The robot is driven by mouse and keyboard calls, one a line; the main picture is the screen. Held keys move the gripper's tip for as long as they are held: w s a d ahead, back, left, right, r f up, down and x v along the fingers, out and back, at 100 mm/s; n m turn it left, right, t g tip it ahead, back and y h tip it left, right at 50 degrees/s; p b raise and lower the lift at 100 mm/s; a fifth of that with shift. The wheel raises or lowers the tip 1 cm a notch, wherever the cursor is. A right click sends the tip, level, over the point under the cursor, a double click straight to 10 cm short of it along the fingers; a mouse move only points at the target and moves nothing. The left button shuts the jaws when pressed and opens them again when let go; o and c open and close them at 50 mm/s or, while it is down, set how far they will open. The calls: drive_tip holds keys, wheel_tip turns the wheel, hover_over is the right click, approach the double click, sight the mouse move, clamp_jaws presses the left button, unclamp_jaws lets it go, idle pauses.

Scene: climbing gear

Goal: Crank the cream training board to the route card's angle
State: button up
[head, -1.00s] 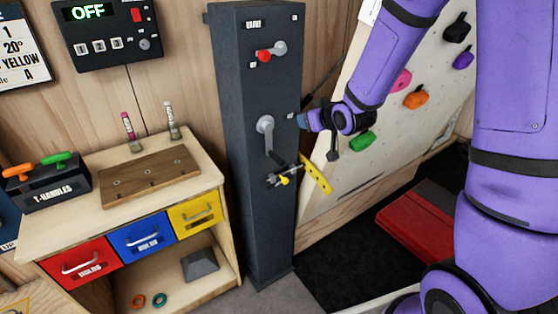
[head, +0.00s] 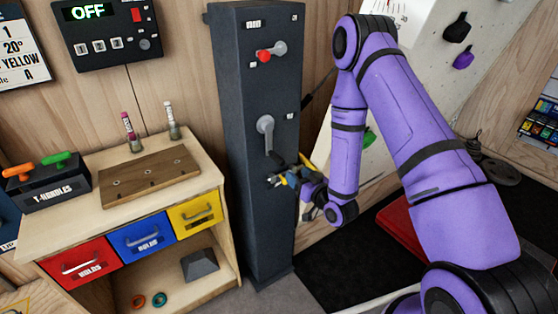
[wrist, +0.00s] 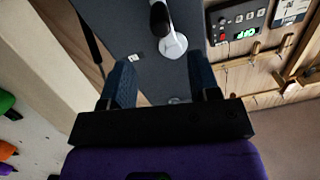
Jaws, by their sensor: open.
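The cream training board (head: 432,75) leans behind my arm at the right, tilted and partly hidden. The route card (head: 22,48) on the left wall reads 1, 20°, YELLOW, A. My gripper (head: 288,174) is open at that fitting, low on the column; contact cannot be told. In the wrist view its blue fingers (wrist: 163,80) are apart before the column, with the crank (wrist: 172,42) beyond.
A lever with a red knob (head: 270,52) sits high on the column. A control box (head: 105,32) reads OFF. A wooden bench (head: 215,155) with drawers stands left of the column. A red pad (head: 400,228) lies on the black mat below the board.

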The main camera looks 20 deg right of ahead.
sight(280, 159)
drive_tip(key=x, duration=1)
drive_tip(key=shift+w+a+f, duration=0.15)
drive_tip(key=shift+w, duration=0.2)
clamp_jaws()
drive_tip(key=shift+d+n, duration=0.25)
drive_tip(key=shift+n, duration=0.05)
drive_tip(key=w+d+r+n, duration=0.2)
drive_tip(key=d+r+n, duration=0.3)
drive_tip(key=n, duration=0.5)
drive_tip(key=shift+w+d, duration=0.35)
drive_tip(key=shift+d, duration=1.05)
